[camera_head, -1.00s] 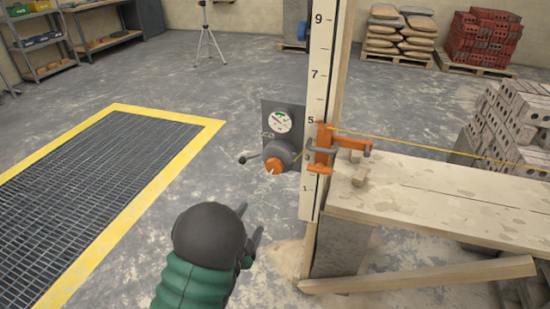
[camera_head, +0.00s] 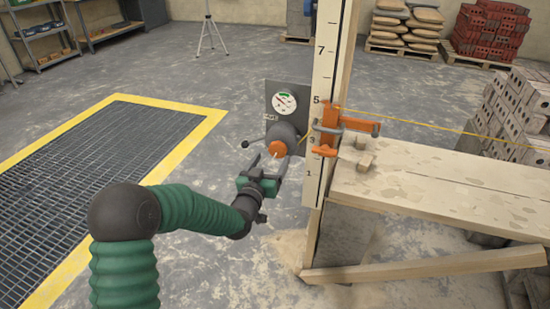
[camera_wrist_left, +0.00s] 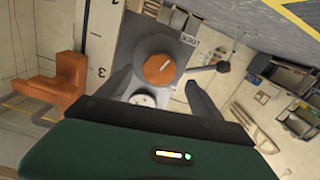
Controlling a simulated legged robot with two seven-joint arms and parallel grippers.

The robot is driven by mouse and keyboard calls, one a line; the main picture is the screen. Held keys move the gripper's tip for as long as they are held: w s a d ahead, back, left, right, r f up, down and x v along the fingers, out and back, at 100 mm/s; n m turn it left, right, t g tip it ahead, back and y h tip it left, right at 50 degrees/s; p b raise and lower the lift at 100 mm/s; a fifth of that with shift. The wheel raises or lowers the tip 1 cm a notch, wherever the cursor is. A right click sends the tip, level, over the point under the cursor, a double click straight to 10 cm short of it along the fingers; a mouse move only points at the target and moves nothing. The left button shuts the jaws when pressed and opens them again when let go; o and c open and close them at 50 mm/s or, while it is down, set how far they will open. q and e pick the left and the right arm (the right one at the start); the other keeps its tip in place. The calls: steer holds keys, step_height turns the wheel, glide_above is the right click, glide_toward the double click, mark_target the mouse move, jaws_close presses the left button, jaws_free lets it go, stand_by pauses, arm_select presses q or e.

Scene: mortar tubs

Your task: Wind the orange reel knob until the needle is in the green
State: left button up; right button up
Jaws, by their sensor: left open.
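The orange reel knob (camera_head: 277,149) sits on the front of a grey reel on a dark plate beside the measuring staff; a pale mark shows on its face. Above it is the round white dial (camera_head: 284,103) with a green band at its top; the thin needle appears to point left of the green. My left gripper (camera_head: 268,163) is open just in front of the knob. In the left wrist view the knob (camera_wrist_left: 160,69) is between and beyond the two fingers, apart from them. The dial (camera_wrist_left: 143,100) is partly hidden there by the gripper body. My right gripper is not in view.
A crank handle with a black ball (camera_head: 245,144) sticks out left of the reel. An orange clamp (camera_head: 330,130) grips the staff (camera_head: 322,90) on the right, beside a plank bench (camera_head: 440,190). A yellow line runs right from the staff. Floor to the left is free.

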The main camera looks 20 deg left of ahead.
mark_target(277, 152)
arm_select(q)
steer(key=w, duration=0.4)
steer(key=shift+w+d+b, duration=0.1)
steer(key=shift+w+b, duration=0.05)
steer(key=shift+b, duration=0.15)
steer(key=c, duration=1.4)
